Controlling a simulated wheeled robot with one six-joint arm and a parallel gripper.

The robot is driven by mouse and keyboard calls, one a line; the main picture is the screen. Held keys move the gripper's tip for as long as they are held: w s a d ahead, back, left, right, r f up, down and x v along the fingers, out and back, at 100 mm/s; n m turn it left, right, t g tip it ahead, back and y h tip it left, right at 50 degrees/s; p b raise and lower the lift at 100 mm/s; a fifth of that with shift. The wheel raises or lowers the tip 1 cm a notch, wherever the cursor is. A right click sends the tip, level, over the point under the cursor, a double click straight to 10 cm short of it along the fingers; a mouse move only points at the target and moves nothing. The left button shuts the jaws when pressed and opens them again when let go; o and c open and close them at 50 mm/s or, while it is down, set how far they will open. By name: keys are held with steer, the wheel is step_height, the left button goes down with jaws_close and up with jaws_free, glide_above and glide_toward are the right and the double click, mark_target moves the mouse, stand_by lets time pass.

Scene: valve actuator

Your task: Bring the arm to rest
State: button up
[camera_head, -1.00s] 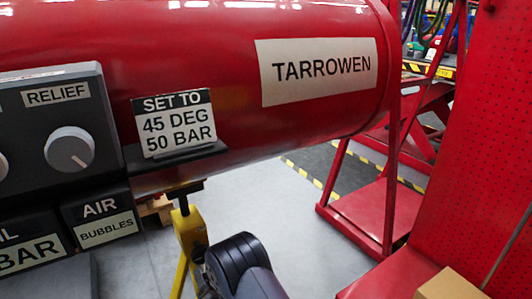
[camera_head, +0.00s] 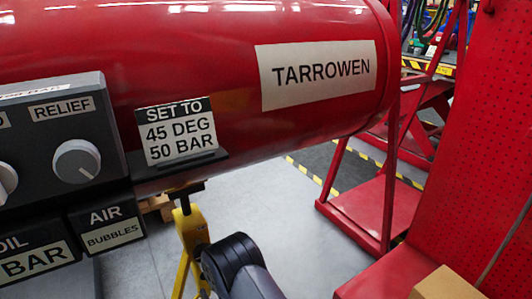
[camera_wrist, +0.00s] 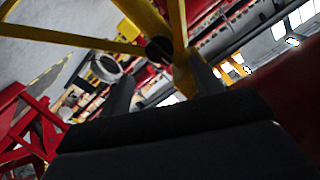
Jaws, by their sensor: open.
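My gripper (camera_wrist: 163,84) shows in the wrist view. Its two dark fingers stand apart with nothing held between them. The wide dark body of the gripper fills the bottom of that view. In the head view, a dark rounded link of my arm (camera_head: 238,262) shows at bottom centre, below the red tank (camera_head: 225,60). My gripper is out of the head view. In the wrist view, yellow stand bars (camera_wrist: 178,25) cross behind the fingers; I cannot tell how far off they are.
A dark panel with a RELIEF knob (camera_head: 77,161) is at left, beside a SET TO 45 DEG 50 BAR sign (camera_head: 180,132). A yellow stand (camera_head: 190,235) is close to my arm link. A red perforated board (camera_head: 480,150) and a cardboard box (camera_head: 445,284) are at right. Grey floor (camera_head: 285,215) lies open between.

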steer(key=shift+p+v, duration=0.3)
steer(key=shift+v, duration=1.45)
